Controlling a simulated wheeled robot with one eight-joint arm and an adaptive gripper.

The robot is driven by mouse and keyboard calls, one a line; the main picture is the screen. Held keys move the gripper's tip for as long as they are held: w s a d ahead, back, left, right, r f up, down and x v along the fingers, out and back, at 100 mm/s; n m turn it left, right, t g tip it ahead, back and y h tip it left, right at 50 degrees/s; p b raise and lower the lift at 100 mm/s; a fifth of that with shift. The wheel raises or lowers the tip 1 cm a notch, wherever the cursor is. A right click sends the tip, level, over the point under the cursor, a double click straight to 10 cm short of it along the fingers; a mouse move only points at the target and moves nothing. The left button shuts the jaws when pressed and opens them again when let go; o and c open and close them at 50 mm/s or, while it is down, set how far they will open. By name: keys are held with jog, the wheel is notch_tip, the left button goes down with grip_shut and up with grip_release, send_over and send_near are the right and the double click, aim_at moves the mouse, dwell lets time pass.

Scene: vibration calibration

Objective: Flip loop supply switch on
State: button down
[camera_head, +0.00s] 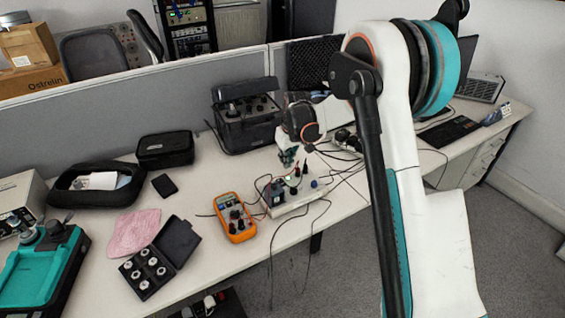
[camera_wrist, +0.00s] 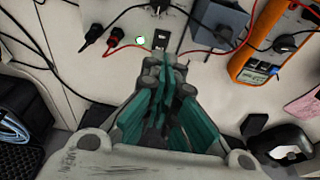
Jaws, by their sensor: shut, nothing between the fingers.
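The loop supply (camera_head: 318,194) is a pale box on the bench with red and black plugs in it; it also shows at the top of the wrist view (camera_wrist: 215,62). A small dark switch-like part (camera_wrist: 188,36) sits on its panel, just beyond my fingertips. A round white-green lamp (camera_wrist: 140,40) glows to the left. My gripper (camera_wrist: 165,62) is shut and empty, its tips over the near side of the panel. I cannot tell whether they touch it. In the head view my gripper (camera_head: 288,158) is just above the box. The switch's position is unclear.
An orange multimeter (camera_head: 235,217) stands left of the supply, with leads running between. Loose black cables cross the bench to the right. A black case of round parts (camera_head: 148,270), a pink cloth (camera_head: 133,232) and a dark instrument (camera_head: 246,122) stand around it.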

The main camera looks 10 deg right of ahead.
jog(key=shift+s+d+r, duration=0.1)
jog(key=shift+s+r, duration=0.2)
jog(key=shift+r, duration=0.25)
jog(key=shift+s+d+r, duration=0.1)
jog(key=shift+s+r, duration=0.15)
jog(key=shift+r, duration=0.25)
jog(key=s+r+m+t, duration=0.2)
jog(key=s+r, duration=1.5)
jog(key=r, duration=0.1)
jog(key=s+d+m+t, duration=0.1)
jog(key=s+t, duration=0.1)
jog(key=s, duration=1.9)
jog(key=shift+s+f+t+h, duration=0.15)
jog(key=shift+s+t+h, duration=0.15)
jog(key=shift+s+h, duration=0.1)
